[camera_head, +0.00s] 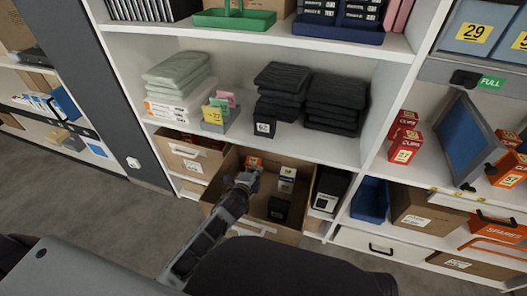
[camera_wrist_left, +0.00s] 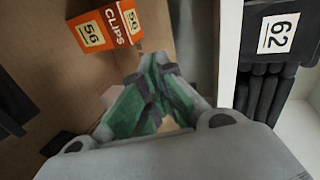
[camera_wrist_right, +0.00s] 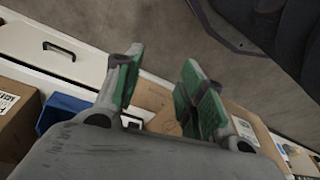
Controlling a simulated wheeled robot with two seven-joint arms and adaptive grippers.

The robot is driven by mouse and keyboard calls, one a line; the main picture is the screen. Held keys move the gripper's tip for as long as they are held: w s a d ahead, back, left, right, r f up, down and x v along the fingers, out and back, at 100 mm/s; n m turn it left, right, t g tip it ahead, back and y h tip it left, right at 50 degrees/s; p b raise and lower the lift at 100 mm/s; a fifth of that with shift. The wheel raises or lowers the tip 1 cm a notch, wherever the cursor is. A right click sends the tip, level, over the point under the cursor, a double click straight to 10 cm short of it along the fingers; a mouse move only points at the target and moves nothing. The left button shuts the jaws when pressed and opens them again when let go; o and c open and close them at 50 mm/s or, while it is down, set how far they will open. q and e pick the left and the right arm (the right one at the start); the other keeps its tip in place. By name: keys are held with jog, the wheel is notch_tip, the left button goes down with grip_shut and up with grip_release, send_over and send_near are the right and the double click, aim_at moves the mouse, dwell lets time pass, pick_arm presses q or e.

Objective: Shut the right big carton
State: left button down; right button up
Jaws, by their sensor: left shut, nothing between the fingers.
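The right big carton (camera_head: 287,236) is a brown drawer-like box pulled out from the bottom shelf, its open top showing. An orange clips box (camera_head: 254,162), white boxes (camera_head: 287,180) and a black box (camera_head: 278,207) sit inside. My left gripper (camera_head: 247,179) is over the carton's open inside, its fingers shut and empty. In the left wrist view its green-padded fingers (camera_wrist_left: 155,72) are close to the orange clips box (camera_wrist_left: 107,28); I cannot tell whether they touch. My right gripper (camera_wrist_right: 160,72) shows only in its wrist view, open and empty.
The left carton (camera_head: 187,152) sits pushed in beside it. Folded dark cloths (camera_head: 335,103) lie on the shelf above. A black box (camera_head: 330,187), a blue bin (camera_head: 369,202) and another brown carton (camera_head: 425,212) stand to the right. The grey floor at left is clear.

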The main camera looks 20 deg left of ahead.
pick_arm(q)
jog(key=shift+w+m, duration=0.35)
jog(key=shift+m, duration=0.15)
pick_arm(e)
jog(key=shift+a+f, duration=0.2)
jog(key=shift+a, duration=0.2)
pick_arm(q)
jog(key=shift+w, duration=0.15)
jog(key=r+b+x, duration=0.1)
jog(key=b+x, duration=0.3)
jog(key=x, duration=0.9)
jog(key=shift+w+d, duration=0.2)
jog(key=shift+w, duration=0.25)
pick_arm(e)
notch_tip(320, 180, up, 6)
jog(key=a+t, duration=0.1)
jog(key=shift+y, duration=0.4)
pick_arm(q)
jog(key=shift+r, duration=0.1)
jog(key=shift+w, duration=0.1)
